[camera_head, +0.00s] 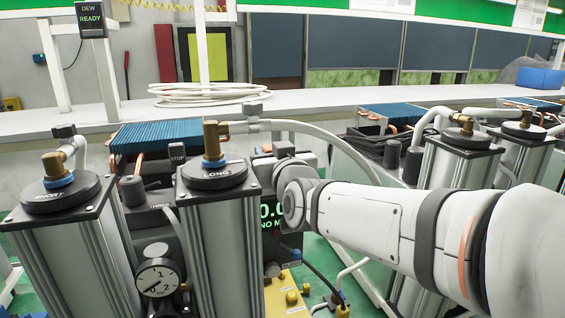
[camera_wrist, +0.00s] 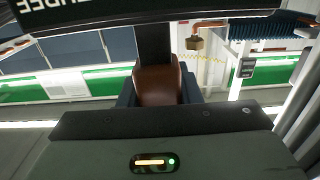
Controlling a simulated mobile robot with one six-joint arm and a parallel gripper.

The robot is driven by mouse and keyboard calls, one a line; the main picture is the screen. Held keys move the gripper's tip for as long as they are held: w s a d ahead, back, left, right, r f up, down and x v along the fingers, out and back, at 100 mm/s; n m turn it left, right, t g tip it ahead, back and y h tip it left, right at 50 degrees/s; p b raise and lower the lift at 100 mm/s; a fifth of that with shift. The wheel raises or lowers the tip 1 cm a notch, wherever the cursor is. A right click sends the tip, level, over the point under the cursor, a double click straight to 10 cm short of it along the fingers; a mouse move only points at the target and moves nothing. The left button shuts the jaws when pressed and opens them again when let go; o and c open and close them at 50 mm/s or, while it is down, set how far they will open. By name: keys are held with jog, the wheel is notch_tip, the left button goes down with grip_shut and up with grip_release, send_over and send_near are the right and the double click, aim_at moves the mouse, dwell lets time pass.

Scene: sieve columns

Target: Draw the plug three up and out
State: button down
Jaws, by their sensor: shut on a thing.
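In the wrist view my gripper (camera_wrist: 160,92) is shut on a brown, rounded piece (camera_wrist: 158,84), which I take to be plug three. A dark upright part stands just beyond it. A black panel (camera_wrist: 130,14) with upside-down lettering ending in EE runs across the top of this view. In the head view my arm comes in from the right and its wrist is behind and right of the LONG column; the fingertips and the held piece are hidden there.
The LONG column (camera_head: 222,235) and the SHORT column (camera_head: 75,255) stand close in front, with brass fittings on top. A pressure gauge (camera_head: 158,281) sits between them. A blue-finned cooler (camera_head: 158,134) and a curved white hose (camera_head: 325,134) are behind. More columns stand right.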

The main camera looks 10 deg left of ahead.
jog(key=c, duration=1)
grip_release()
jog(key=shift+r, duration=0.45)
jog(key=shift+c, duration=0.2)
jog(key=shift+f, duration=0.1)
jog(key=shift+s+d+f, duration=0.1)
jog(key=shift+s, duration=0.05)
jog(key=b+v, duration=0.1)
jog(key=v, duration=0.6)
jog(key=shift+s+b, duration=0.2)
jog(key=shift+b, duration=0.1)
jog(key=shift+d, duration=0.1)
